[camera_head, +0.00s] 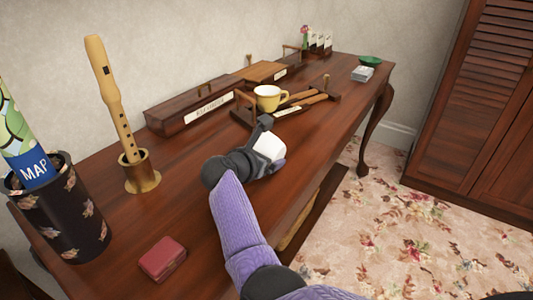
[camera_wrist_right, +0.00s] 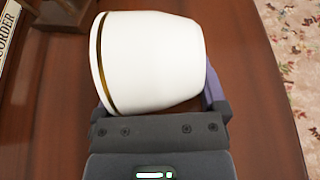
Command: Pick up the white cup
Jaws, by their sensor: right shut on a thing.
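The white cup (camera_head: 268,147) is between the fingers of my right gripper (camera_head: 264,143), low over the wooden desk (camera_head: 200,225). In the right wrist view the cup (camera_wrist_right: 155,62) is large, lies on its side in the picture and has a thin gold band near its left end. My right gripper (camera_wrist_right: 158,95) is shut on it, with a finger on either side. I cannot tell whether the cup touches the desk. My left gripper is not in view.
A yellow cup (camera_head: 268,92) stands just behind, at a wooden rack (camera_head: 241,115). A long wooden box (camera_head: 175,117), a recorder (camera_head: 108,85) in a brass holder, a map holder (camera_head: 62,222) and a red case (camera_head: 163,258) are to the left. The desk's front right edge is close.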

